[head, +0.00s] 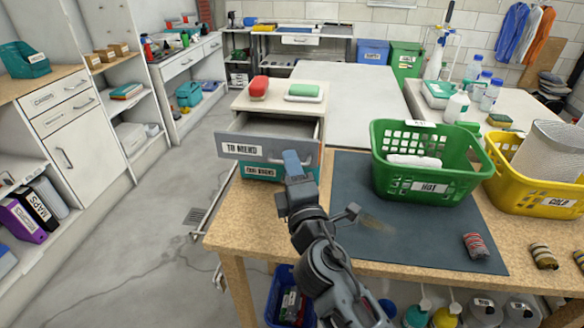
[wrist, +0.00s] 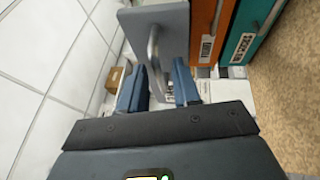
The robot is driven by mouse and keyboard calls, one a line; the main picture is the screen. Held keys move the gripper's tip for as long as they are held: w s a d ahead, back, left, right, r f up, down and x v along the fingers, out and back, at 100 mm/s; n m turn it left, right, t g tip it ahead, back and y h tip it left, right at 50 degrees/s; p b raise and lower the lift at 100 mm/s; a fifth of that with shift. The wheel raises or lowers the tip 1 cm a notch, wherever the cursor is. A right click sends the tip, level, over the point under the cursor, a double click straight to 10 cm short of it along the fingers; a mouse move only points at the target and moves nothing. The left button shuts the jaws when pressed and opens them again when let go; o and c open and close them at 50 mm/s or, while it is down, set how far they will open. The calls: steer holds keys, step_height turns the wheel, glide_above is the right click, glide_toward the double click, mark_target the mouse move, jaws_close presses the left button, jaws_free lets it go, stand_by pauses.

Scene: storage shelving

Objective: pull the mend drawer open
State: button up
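The mend drawer (head: 235,147) has a grey front with a "TO MEND" label. It stands out from the small white cabinet (head: 309,101) on the wooden table, and its inside shows. My gripper (head: 292,160) is at the right part of this drawer front. In the wrist view the grey drawer front (wrist: 176,20) carries a metal bar handle (wrist: 153,55). My gripper (wrist: 158,88) is open there, its two blue fingers apart on either side of the handle's lower end, with gaps visible. Whether a finger touches the handle, I cannot tell.
A teal drawer (head: 262,172) sits below; an orange front (wrist: 207,25) is also close by in the wrist view. A red item (head: 259,87) and a green-topped one (head: 303,92) lie on the cabinet. A green basket (head: 470,165) stands right. Floor is clear left.

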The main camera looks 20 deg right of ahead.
steer(key=b+v, duration=0.2)
steer(key=v, duration=0.5)
steer(key=shift+s, duration=0.4)
steer(key=shift+a+f, duration=0.1)
steer(key=shift+f, duration=0.05)
steer(key=s+f+m+g+y, duration=0.1)
steer(key=s+f+m, duration=0.2)
steer(key=s, duration=0.4)
steer(key=s+a+f+m+g+y, duration=0.1)
steer(key=s+f+m, duration=0.15)
steer(key=s, duration=0.45)
steer(key=s+f+m+g+y, duration=0.1)
steer(key=s+f+m, duration=0.1)
steer(key=s+f, duration=0.3)
steer(key=s+d+r+m, duration=0.2)
steer(key=s+r+m, duration=0.1)
steer(key=s, duration=0.6)
steer(key=s+d+r+m+g, duration=0.1)
steer(key=s+d+r+m, duration=0.1)
steer(key=s+m, duration=0.4)
steer(key=s+r, duration=0.1)
steer(key=s, duration=0.3)
steer(key=shift+s+r+g, duration=0.2)
steer(key=shift+r+g, duration=0.1)
steer(key=shift+r, duration=0.1)
